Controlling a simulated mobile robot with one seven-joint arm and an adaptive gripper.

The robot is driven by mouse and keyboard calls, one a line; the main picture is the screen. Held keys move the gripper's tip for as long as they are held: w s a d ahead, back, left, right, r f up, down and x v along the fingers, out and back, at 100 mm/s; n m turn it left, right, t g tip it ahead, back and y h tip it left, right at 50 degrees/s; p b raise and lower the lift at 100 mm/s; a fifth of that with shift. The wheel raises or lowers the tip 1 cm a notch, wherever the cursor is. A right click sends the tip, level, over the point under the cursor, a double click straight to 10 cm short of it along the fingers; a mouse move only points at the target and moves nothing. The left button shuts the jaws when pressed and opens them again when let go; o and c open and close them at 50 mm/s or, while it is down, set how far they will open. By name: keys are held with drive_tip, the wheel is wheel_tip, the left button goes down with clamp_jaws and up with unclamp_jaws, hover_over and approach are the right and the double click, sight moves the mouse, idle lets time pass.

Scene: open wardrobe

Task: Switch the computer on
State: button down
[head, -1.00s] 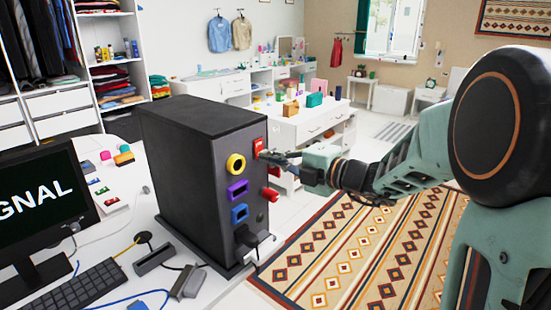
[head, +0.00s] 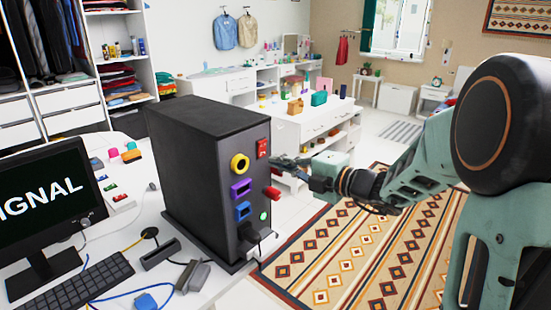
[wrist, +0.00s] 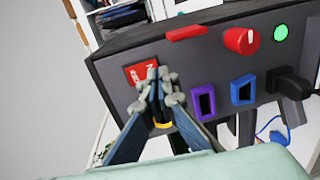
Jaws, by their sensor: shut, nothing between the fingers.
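The black computer tower (head: 205,165) stands upright on the desk. Its front panel has a red rocker switch (head: 262,148) near the top, a red knob (head: 272,193) and a green light (head: 264,216) that is lit. In the wrist view the red switch (wrist: 138,72) is just beyond my fingertips, and the green light (wrist: 281,32) glows at top right. My gripper (head: 275,161) is shut and empty, just in front of the panel by the switch; contact cannot be told. The monitor (head: 45,195) shows white letters reading "IGNAL", cut off at the left.
Yellow (head: 240,163), purple (head: 241,190) and blue (head: 242,211) ports sit on the panel, with a black plug (head: 250,236) below. A keyboard (head: 80,285) and cables lie on the desk. Floor over the patterned rug (head: 350,245) is clear.

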drive_tip(key=f+v, duration=0.2)
drive_tip(key=v, duration=0.9)
drive_tip(key=shift+d+f+b, duration=0.15)
drive_tip(key=shift+f+b, duration=0.05)
drive_tip(key=shift+b, duration=0.25)
